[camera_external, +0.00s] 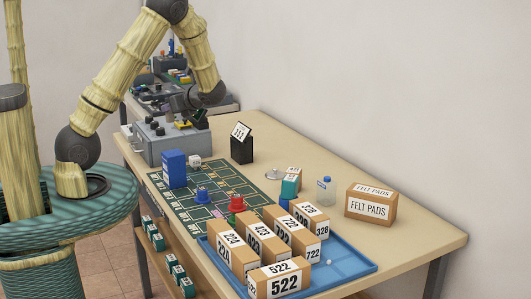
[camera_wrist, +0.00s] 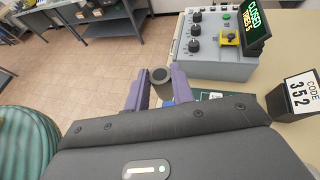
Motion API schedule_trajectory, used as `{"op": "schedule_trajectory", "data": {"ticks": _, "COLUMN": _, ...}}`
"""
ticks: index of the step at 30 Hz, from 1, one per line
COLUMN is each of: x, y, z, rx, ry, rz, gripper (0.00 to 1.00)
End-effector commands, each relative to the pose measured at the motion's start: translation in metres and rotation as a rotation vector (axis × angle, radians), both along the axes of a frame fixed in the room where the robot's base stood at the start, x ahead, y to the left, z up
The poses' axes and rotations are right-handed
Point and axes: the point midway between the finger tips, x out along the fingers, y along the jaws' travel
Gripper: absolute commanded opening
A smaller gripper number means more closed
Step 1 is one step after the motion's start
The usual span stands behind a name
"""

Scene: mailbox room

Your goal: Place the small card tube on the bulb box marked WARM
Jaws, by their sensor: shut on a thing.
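My gripper (camera_wrist: 158,86) shows in the wrist view with two purple fingers, shut on a short grey-brown tube (camera_wrist: 160,76), which looks like the small card tube. The tube's dark round end faces the camera. It is held up, with the grey control box behind it in the picture. In the camera_external view my gripper (camera_external: 181,104) is a small dark shape above the control box; the tube cannot be made out there. No label WARM is readable in either view. Several small teal-and-white boxes (camera_external: 158,242) sit on the low shelf; their print is too small to read.
The grey control box (camera_external: 170,140) with knobs and a lit display (camera_wrist: 253,22) stands at the table's far end. A black stand (camera_external: 242,150) holds a code card. A dark green mat, blue box (camera_external: 174,168), blue tray (camera_external: 345,262) of numbered cartons and FELT PADS carton (camera_external: 370,206) occupy the table.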

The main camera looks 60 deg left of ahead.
Motion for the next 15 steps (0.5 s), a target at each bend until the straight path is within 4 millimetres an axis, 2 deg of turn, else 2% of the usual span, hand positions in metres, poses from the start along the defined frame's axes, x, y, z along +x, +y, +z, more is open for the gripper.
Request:
{"op": "schedule_trajectory", "data": {"ticks": 8, "x": 0.001, "y": 0.000, "z": -0.002, "rx": 0.001, "ry": 0.001, "rz": -0.001, "gripper": 0.03}}
{"op": "schedule_trajectory", "data": {"ticks": 11, "x": 0.001, "y": 0.000, "z": -0.011, "rx": 0.001, "ry": 0.004, "rz": -0.002, "gripper": 0.03}}
{"op": "schedule_trajectory", "data": {"ticks": 15, "x": 0.001, "y": 0.000, "z": -0.035, "rx": 0.000, "ry": 0.006, "rz": -0.002, "gripper": 0.03}}
